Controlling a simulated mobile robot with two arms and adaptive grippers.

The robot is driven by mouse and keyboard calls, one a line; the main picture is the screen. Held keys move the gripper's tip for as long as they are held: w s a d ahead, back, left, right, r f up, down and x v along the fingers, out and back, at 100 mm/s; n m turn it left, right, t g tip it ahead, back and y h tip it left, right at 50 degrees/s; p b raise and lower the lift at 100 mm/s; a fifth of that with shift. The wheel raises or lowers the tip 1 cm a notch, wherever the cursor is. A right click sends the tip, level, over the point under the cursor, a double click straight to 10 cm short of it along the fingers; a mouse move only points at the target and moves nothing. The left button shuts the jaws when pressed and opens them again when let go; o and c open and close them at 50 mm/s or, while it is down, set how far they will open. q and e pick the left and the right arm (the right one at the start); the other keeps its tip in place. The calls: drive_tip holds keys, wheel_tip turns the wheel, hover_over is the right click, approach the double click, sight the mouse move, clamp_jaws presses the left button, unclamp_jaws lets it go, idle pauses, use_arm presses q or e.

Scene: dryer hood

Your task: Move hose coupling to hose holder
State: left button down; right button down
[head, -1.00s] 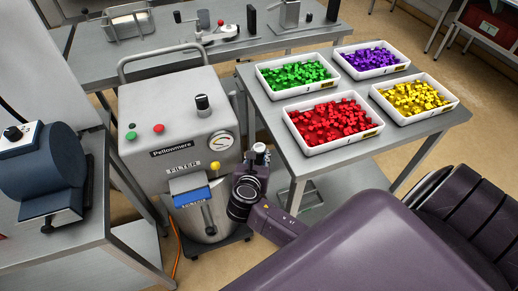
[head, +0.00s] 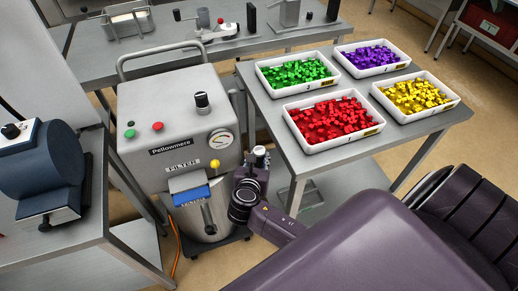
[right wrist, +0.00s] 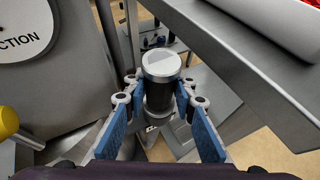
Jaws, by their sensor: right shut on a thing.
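The hose coupling (right wrist: 161,90), a dark upright cylinder with a pale flat top, stands between the blue-padded fingers of my right gripper (right wrist: 160,98) in the right wrist view. The fingers are shut on it from both sides. In the head view the coupling's pale top (head: 260,151) shows just above my right gripper (head: 257,167), beside the right side of the grey Pellowmere machine (head: 170,110). I cannot make out which part is the hose holder. My left gripper is not in view.
A table (head: 292,160) with trays of green, red, purple and yellow pieces stands close on the right. The machine carries a yellow knob (head: 215,164), a round dial (head: 221,140) and a blue front piece (head: 191,196). A dark blue drum (head: 42,162) stands left.

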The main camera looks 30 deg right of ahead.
drive_tip(key=shift+f, duration=0.15)
drive_tip(key=c, duration=1.5)
unclamp_jaws()
drive_tip(key=shift+a, duration=0.1)
drive_tip(key=v, duration=1.2)
